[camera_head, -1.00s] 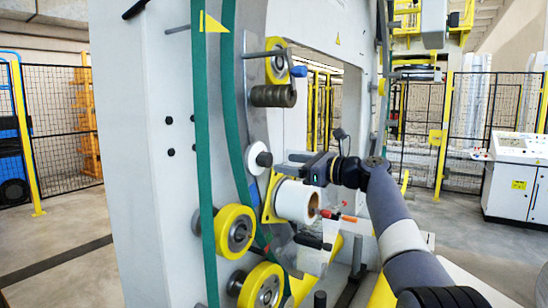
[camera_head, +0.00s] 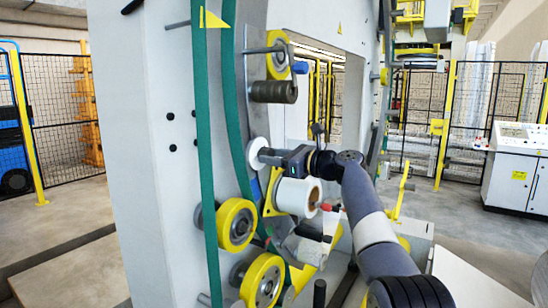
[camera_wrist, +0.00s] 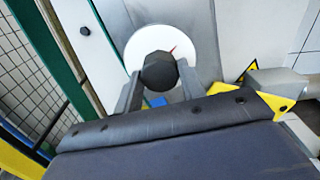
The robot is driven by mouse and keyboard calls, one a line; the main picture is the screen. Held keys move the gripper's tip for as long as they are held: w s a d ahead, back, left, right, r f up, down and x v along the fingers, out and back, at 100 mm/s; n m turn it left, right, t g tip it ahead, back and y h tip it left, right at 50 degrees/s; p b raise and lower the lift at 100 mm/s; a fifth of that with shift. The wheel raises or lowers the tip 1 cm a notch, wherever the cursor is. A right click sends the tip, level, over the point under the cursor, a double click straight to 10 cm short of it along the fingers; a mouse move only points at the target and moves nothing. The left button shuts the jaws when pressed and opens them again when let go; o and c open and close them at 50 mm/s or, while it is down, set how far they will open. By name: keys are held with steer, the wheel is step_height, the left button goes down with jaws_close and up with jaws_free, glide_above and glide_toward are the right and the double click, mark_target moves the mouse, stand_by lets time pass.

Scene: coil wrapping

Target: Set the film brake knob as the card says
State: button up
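The film brake knob (camera_wrist: 160,71) is a dark faceted knob in front of a round white dial (camera_wrist: 150,44) in the wrist view. A short red mark (camera_wrist: 172,48) shows on the dial, at the knob's upper right. In the head view the white dial (camera_head: 258,153) sits on the machine's grey ring, with the knob hidden by my gripper (camera_head: 286,157). In the wrist view the fingers of my gripper (camera_wrist: 160,82) stand on either side of the knob, close against it. I cannot tell whether they press on it. I see no readable card.
A white film roll (camera_head: 297,196) on a yellow bracket is just below my gripper. Yellow rollers (camera_head: 235,224) and a green belt (camera_head: 205,150) are at the left. A dark roller (camera_head: 273,92) is above. A control cabinet (camera_head: 517,175) stands far right.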

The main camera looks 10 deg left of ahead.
steer(key=c, duration=0.5)
steer(key=shift+f+n+b, duration=0.1)
steer(key=shift+n+b, duration=0.8)
steer(key=shift+n, duration=14.8)
